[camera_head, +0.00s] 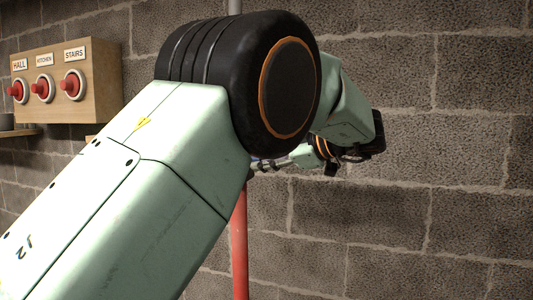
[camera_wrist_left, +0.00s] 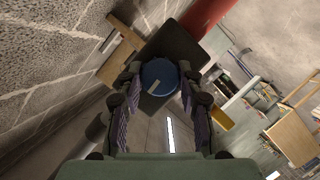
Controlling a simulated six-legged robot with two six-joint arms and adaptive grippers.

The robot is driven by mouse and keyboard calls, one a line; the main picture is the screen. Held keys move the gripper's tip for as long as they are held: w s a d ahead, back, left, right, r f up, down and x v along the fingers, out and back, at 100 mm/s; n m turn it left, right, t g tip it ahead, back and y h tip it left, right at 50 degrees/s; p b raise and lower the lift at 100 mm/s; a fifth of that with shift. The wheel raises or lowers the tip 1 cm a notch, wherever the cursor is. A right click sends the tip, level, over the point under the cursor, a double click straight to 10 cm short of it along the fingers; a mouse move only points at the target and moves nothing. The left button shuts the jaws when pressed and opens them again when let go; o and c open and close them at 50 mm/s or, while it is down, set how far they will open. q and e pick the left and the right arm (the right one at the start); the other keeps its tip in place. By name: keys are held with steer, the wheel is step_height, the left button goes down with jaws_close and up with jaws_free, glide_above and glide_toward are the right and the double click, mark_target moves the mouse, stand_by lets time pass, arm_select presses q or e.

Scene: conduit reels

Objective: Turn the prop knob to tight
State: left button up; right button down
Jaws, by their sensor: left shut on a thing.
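The blue round prop knob (camera_wrist_left: 158,80) with a pale pointer mark sits between the two fingers of my left gripper (camera_wrist_left: 160,74) in the left wrist view. The gripper is shut on it. A dark plate (camera_wrist_left: 176,46) lies behind the knob, and the red prop (camera_wrist_left: 203,14) shows beyond it. In the head view the red prop post (camera_head: 239,245) stands upright behind my left arm. My left gripper (camera_head: 268,164) shows small beside the post, and my arm hides the knob there. I see no tight label. My right gripper is not in view.
A wooden board (camera_head: 100,83) with several red buttons labelled HALL, KITCHEN and STAIRS hangs at the left. A block wall (camera_head: 440,210) fills the background. A cluttered shelf area (camera_wrist_left: 262,100) is at the right of the wrist view.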

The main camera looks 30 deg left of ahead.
arm_select(q)
steer(key=shift+r, duration=0.15)
stand_by(0.3)
steer(key=o, duration=0.8)
steer(key=shift+c, duration=0.2)
steer(key=o, duration=0.4)
steer(key=shift+s+a, duration=0.15)
steer(key=shift+a, duration=0.15)
steer(key=v, duration=0.7)
steer(key=shift+d, duration=0.45)
steer(key=shift+a, duration=0.2)
